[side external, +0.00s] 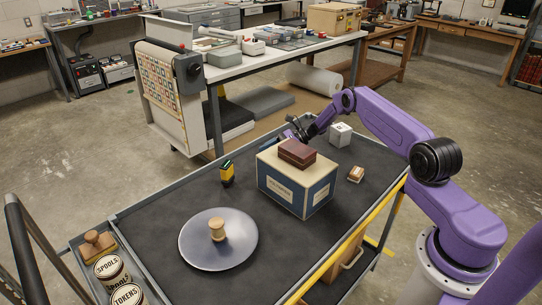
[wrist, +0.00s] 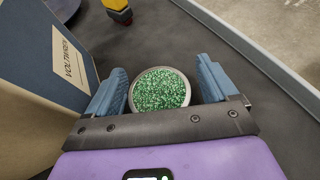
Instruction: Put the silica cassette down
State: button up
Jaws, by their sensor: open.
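The silica cassette (wrist: 160,89), a round pale-rimmed case of green beads, shows in the wrist view between the two blue fingers of my gripper (wrist: 162,84). It appears to be on or just above the dark cart top. The fingers are open, one on each side, very near its rim; I cannot tell whether either touches it. In the side view my gripper (side external: 297,132) is behind the cream and blue box, which hides the fingertips and the cassette.
The labelled box (side external: 293,184) stands close by my gripper, with a brown case (side external: 297,152) on top. A yellow-black item (side external: 227,173), a white cube (side external: 340,134), a small wooden block (side external: 356,174) and a round plate (side external: 195,245) bearing a spool (side external: 218,230) share the cart.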

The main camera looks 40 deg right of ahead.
jog(key=v, duration=1.2)
jog(key=shift+a+r, duration=0.1)
jog(key=shift+r, duration=0.05)
